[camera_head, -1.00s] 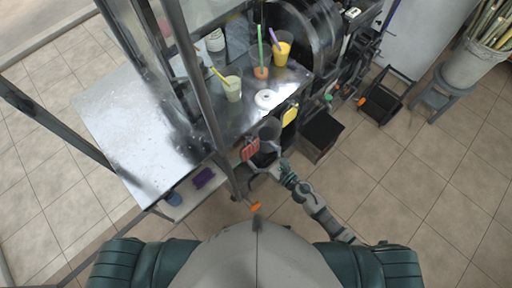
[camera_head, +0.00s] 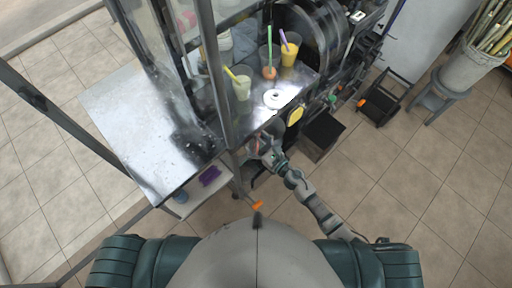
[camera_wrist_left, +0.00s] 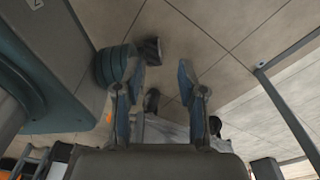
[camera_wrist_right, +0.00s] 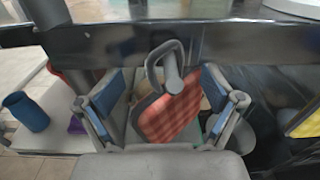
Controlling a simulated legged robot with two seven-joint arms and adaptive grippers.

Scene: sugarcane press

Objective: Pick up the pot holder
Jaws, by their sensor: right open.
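A red checked pot holder (camera_wrist_right: 168,108) hangs below a grey hook (camera_wrist_right: 170,66) on the cart's metal edge in the right wrist view. In the head view it is mostly hidden by my right gripper (camera_head: 258,148). In the right wrist view the right gripper (camera_wrist_right: 166,106) is open, with one blue-padded finger on each side of the pot holder; I cannot tell whether they touch it. My left gripper (camera_wrist_left: 158,78) is open and empty above the tiled floor in the left wrist view.
A yellow checked pad (camera_head: 296,116) hangs to the right along the cart's edge. The steel counter (camera_head: 130,120) holds cups with straws and a white round thing (camera_head: 273,98). A metal post (camera_head: 216,80) stands left of the right gripper. A low shelf (camera_head: 190,198) holds a purple item (camera_head: 210,175).

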